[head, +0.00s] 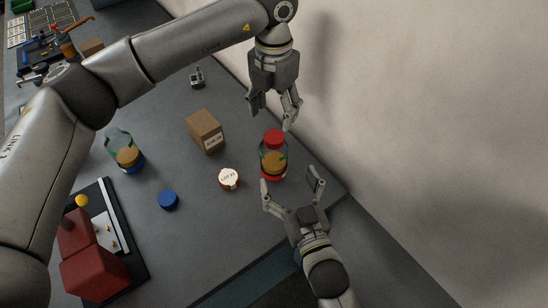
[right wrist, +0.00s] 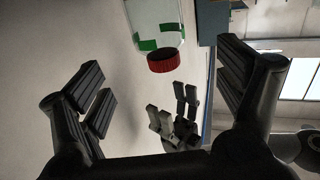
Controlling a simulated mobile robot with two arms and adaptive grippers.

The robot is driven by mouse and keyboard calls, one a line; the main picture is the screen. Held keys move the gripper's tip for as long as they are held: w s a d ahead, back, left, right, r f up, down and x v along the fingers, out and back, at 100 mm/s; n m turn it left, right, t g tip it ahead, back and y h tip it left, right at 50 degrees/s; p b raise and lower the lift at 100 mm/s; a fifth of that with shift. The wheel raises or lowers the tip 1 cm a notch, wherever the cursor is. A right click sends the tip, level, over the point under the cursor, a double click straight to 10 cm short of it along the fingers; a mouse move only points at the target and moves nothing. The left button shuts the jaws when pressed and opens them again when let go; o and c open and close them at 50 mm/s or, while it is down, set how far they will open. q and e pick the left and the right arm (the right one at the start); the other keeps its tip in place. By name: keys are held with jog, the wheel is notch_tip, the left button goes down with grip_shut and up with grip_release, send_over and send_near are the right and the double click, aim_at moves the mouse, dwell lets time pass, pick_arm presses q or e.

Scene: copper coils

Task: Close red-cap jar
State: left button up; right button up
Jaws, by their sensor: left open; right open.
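The red-cap jar (head: 273,163) is clear glass with green marks, copper-coloured contents and a red band at its base. It stands upright on the grey table near the wall side. Its red cap (head: 274,137) sits on its mouth; I cannot tell how tight it is. In the right wrist view the jar (right wrist: 155,18) and its cap (right wrist: 163,62) appear upside down. My left gripper (head: 272,116) is open, pointing down just above the cap, apart from it. My right gripper (head: 292,180) is open at the jar's near side, its fingers not around the jar.
A cardboard box (head: 205,132) and a round white labelled piece (head: 228,179) lie left of the jar. Further left are a second jar (head: 125,155) with a blue band and a loose blue cap (head: 168,199). A wall (head: 420,120) rises close on the right.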

aim_at(274, 148)
jog(key=x, duration=1)
jog(key=shift+w+a, duration=0.1)
jog(key=shift+w, duration=0.2)
jog(key=c, duration=1.9)
pick_arm(q)
jog(key=n, duration=0.3)
jog(key=shift+d+n, duration=0.1)
jog(key=shift+n, duration=0.3)
pick_arm(e)
jog(key=shift+f, duration=0.1)
grip_shut()
pick_arm(q)
jog(key=n, duration=0.4)
jog(key=shift+r+n, duration=0.1)
jog(key=shift+n, duration=0.3)
jog(key=n, duration=0.4)
jog(key=shift+n, duration=0.3)
jog(key=n, duration=0.4)
jog(key=shift+r+n, duration=0.15)
jog(key=shift+n, duration=0.15)
